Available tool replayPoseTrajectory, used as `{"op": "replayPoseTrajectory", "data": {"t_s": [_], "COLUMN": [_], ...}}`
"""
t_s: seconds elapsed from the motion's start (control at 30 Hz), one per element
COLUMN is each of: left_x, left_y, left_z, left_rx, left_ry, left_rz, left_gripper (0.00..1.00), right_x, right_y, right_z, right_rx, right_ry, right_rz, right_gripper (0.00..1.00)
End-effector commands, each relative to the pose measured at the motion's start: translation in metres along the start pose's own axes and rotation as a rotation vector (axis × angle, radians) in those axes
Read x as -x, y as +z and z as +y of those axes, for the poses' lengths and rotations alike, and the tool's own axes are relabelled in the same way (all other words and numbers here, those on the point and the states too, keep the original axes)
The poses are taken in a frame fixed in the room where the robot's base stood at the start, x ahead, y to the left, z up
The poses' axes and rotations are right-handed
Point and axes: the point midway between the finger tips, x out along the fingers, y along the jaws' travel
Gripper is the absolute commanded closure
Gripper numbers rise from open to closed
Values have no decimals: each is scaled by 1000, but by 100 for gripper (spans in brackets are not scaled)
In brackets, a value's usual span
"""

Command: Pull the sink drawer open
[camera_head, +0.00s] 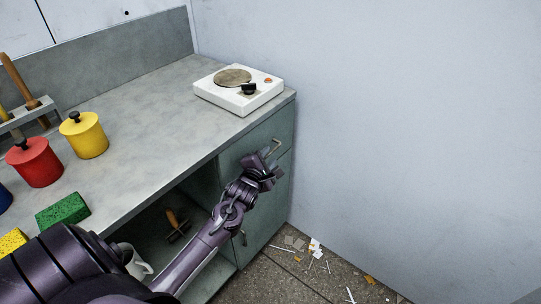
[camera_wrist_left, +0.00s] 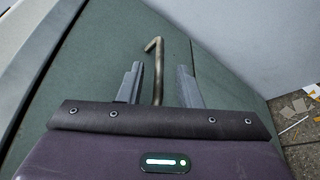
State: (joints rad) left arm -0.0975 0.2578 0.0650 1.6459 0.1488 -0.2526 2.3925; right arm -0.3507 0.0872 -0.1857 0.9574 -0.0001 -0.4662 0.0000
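The drawer (camera_head: 245,148) is the green front just under the countertop at its right end, below the hotplate. It looks shut, flush with the cabinet. Its thin metal bar handle (camera_head: 276,148) sticks out in front, and also shows in the left wrist view (camera_wrist_left: 157,72). My left gripper (camera_head: 271,164) is at the drawer front. In the left wrist view its two fingers (camera_wrist_left: 159,66) are apart, with the handle between them and gaps on both sides. The gripper partly hides the drawer front in the head view. My right gripper is not in view.
A white hotplate (camera_head: 238,101), yellow pot (camera_head: 85,140), red pot (camera_head: 36,168) and green sponge (camera_head: 62,211) stand on the counter (camera_head: 150,120). A lower door with a handle (camera_head: 243,239) is below the drawer. A wall (camera_head: 400,130) is close right. Litter (camera_head: 315,250) lies on the floor.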

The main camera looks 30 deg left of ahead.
Motion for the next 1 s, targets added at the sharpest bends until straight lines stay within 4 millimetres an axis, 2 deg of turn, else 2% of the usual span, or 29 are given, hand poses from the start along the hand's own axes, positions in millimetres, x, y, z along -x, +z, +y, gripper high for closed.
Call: {"op": "replayPoseTrajectory", "data": {"t_s": [0.03, 0.2, 0.53, 0.77, 1.0], "left_x": [-9, -25, -29, -29, -28], "left_y": [0, 0, 0, 0, 0], "left_z": [1, 0, 0, 0, 0], "left_rx": [-1, -2, -1, -1, -2], "left_ry": [3, 1, 0, 0, -1], "left_rz": [0, -1, 0, 0, 0], "left_gripper": [68, 68, 68, 98, 100], "right_x": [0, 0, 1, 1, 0], "right_y": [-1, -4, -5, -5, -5], "right_z": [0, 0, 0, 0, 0], "right_rx": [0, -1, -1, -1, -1], "right_ry": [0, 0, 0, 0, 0], "right_rz": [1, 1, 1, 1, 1], "right_gripper": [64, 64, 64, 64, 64]}}
